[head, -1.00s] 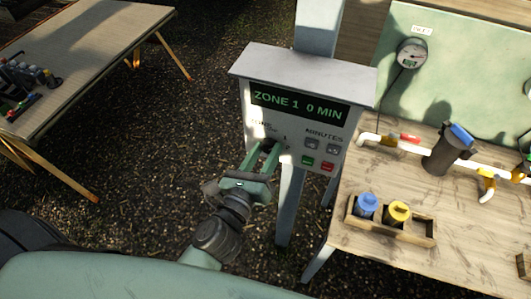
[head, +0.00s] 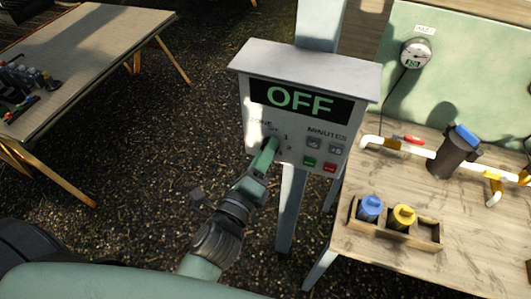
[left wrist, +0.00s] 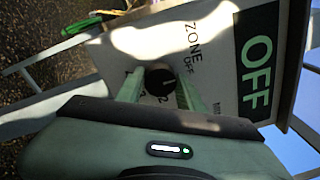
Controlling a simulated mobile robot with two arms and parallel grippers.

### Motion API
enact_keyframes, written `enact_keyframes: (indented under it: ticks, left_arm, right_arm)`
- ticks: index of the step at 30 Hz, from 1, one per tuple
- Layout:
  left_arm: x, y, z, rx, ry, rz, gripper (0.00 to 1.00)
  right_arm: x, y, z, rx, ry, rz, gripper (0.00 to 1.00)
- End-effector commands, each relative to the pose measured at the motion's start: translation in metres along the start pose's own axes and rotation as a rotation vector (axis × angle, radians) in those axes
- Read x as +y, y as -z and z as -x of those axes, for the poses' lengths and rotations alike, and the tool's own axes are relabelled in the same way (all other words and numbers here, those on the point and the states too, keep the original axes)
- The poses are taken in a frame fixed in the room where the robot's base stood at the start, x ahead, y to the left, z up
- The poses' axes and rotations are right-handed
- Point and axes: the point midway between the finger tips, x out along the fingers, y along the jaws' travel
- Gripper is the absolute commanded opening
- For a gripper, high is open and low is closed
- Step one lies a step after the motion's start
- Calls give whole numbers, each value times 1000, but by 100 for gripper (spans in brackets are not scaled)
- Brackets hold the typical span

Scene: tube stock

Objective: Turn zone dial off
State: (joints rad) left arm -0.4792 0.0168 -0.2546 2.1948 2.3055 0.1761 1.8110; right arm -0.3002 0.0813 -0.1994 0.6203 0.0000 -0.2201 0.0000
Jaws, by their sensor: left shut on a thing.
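The control box (head: 358,91) stands on a post, and its display (head: 300,100) reads OFF in green. It also shows tilted in the left wrist view, with its display (left wrist: 257,60) reading OFF. The black round zone dial (left wrist: 160,81) is on the box's front panel, next to the printed ZONE and OFF labels. My left gripper (head: 270,146) reaches the panel from below, with its fingers on either side of the dial, shut on it. In the head view the gripper hides the dial. My right gripper is not in view.
Minutes buttons, a green button (head: 309,161) and a red button (head: 330,167) sit right of the dial. A wooden bench (head: 345,254) with pipes, a filter (head: 455,150) and a bottle tray (head: 423,245) is close at right. Another table (head: 80,50) stands at left.

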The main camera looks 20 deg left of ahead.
Motion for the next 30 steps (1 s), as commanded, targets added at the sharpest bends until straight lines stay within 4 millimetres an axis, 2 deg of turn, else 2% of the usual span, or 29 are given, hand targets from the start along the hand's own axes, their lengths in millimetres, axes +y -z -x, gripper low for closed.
enact_keyframes:
  ticks: [1, 16, 17, 19, 30]
  left_arm:
    - [-4, -3, -1, -7, 12, 9, 0]
    - [-5, -3, -1, -7, 14, 27, 0]
    - [-5, -3, -1, -7, 14, 27, 40]
    - [-5, -3, -1, -6, 13, 27, 59]
    - [0, 0, 3, -2, 4, 26, 59]
  right_arm:
    - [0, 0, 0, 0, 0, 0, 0]
    - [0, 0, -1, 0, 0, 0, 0]
    - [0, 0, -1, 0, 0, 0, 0]
    - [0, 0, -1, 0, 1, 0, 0]
    - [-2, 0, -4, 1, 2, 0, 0]
